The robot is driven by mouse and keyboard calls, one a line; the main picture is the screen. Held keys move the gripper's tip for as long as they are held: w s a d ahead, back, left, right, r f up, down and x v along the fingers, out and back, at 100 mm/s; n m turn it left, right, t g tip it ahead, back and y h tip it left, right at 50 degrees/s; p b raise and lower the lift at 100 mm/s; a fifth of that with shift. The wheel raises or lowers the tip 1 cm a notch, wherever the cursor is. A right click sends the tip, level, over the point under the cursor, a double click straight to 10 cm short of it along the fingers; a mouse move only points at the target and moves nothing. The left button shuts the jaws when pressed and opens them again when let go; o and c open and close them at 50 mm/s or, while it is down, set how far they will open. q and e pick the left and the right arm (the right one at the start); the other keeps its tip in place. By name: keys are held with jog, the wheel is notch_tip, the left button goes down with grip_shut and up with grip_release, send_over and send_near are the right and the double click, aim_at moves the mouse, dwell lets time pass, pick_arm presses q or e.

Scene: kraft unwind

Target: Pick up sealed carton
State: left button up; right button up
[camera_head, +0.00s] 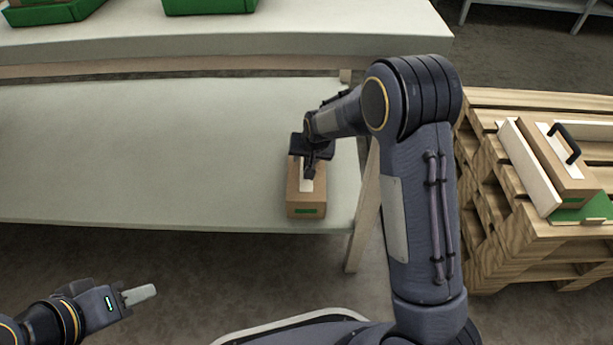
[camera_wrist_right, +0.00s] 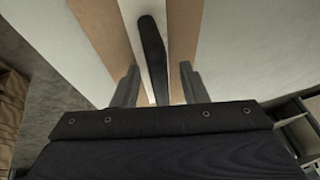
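A brown carton (camera_head: 306,205) with a pale top strip and a green label sits near the right end of the lower white shelf (camera_head: 150,150). My right gripper (camera_head: 310,170) is over the carton and hides part of its top. In the right wrist view, the carton (camera_wrist_right: 108,35) lies beneath, with a black handle (camera_wrist_right: 152,50) along its white strip. The right gripper's fingers (camera_wrist_right: 161,88) stand apart, one on each side of the handle, with gaps visible. My left gripper (camera_head: 138,297) is low at the left, away from the carton; its finger gap cannot be made out.
A second carton (camera_head: 575,187) with a black handle sits on stacked wooden pallets (camera_head: 505,245) at the right, beside a white board and green piece. A tabletop (camera_head: 300,22) with green trays (camera_head: 50,14) overhangs the shelf's back. A wooden leg (camera_head: 364,215) stands right of the carton.

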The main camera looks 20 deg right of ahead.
jog(key=shift+r, duration=0.1)
grip_shut()
dwell(1.2)
